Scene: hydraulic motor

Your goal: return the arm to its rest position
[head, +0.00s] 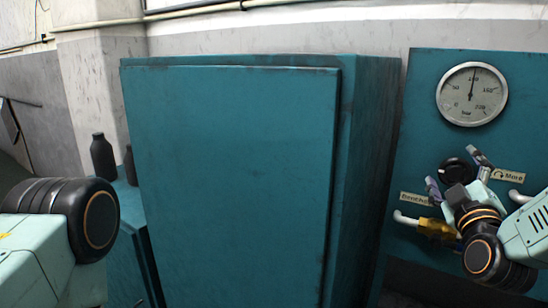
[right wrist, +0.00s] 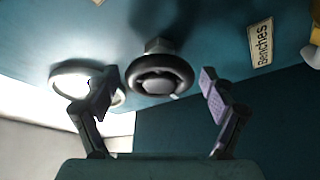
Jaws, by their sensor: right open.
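My right gripper (head: 454,169) is at the right of the head view, in front of the teal panel (head: 420,120). Its two purple-padded fingers are spread apart. A black round knob (head: 457,171) on the panel shows between the fingertips. In the right wrist view the open fingers (right wrist: 157,84) stand on either side of the knob (right wrist: 160,76), with clear gaps and nothing held. My left arm enters at the left edge of the head view, but its gripper is out of frame.
A round pressure gauge (head: 472,94) is above the knob. Labels read "More" (head: 508,175) and "Benches" (right wrist: 260,43). A yellow part (head: 437,228) is below. A large teal cabinet (head: 235,180) fills the middle. A dark bottle (head: 103,158) stands at left.

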